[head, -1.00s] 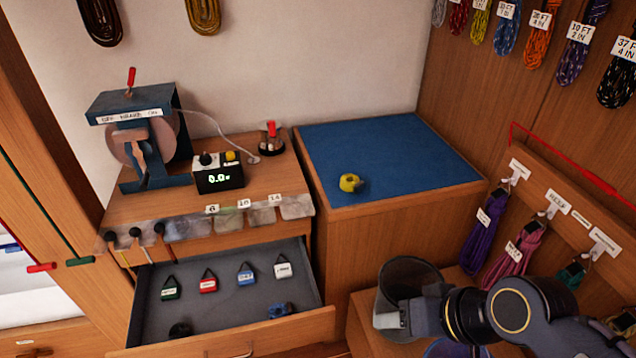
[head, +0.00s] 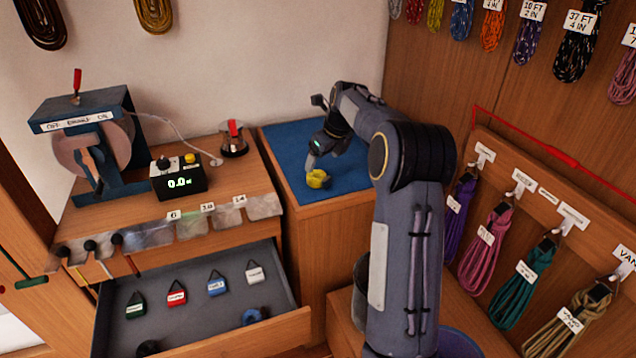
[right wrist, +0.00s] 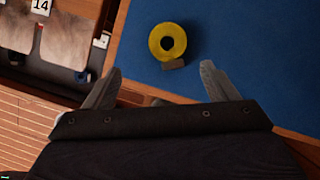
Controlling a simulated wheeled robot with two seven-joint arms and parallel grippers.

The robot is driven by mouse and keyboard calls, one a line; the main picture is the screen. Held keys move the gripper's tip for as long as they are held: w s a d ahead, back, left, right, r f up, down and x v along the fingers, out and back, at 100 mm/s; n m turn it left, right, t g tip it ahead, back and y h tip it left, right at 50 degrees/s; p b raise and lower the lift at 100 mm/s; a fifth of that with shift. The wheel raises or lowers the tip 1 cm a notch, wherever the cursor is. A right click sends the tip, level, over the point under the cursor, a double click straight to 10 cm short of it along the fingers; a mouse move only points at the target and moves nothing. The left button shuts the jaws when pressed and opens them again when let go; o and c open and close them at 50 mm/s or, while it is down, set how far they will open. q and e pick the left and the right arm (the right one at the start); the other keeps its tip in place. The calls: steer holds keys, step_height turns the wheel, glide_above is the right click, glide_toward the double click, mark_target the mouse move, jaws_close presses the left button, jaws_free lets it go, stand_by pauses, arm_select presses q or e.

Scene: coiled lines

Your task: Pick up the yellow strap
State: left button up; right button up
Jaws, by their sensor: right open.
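The yellow strap (head: 318,179) is a small coiled roll lying on the blue mat (head: 285,143) near its front left edge. In the right wrist view the strap (right wrist: 167,41) shows as a yellow ring with a dark centre and a small brownish tab at its lower edge. My right gripper (head: 314,133) is over the mat, just behind and above the strap in the head view. In the right wrist view its two fingers (right wrist: 160,85) are spread wide and empty, with the strap ahead of the gap between them, untouched. My left gripper is not in view.
An open drawer (head: 190,268) with several small tagged items is at the lower left. A blue crank machine (head: 85,125) and a black display box (head: 180,183) stand on the wooden bench. Tagged cord bundles (head: 488,236) hang at the right. The mat around the strap is clear.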

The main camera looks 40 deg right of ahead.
mark_target(317, 175)
steer(key=shift+w+d+f+m, duration=0.65)
steer(key=shift+f+m, duration=0.05)
steer(key=shift+f, duration=0.15)
steer(key=x, duration=0.7)
steer(key=shift+w+f, duration=0.15)
steer(key=shift+f, duration=0.05)
steer(key=c, duration=1.1)
steer(key=shift+r, duration=0.1)
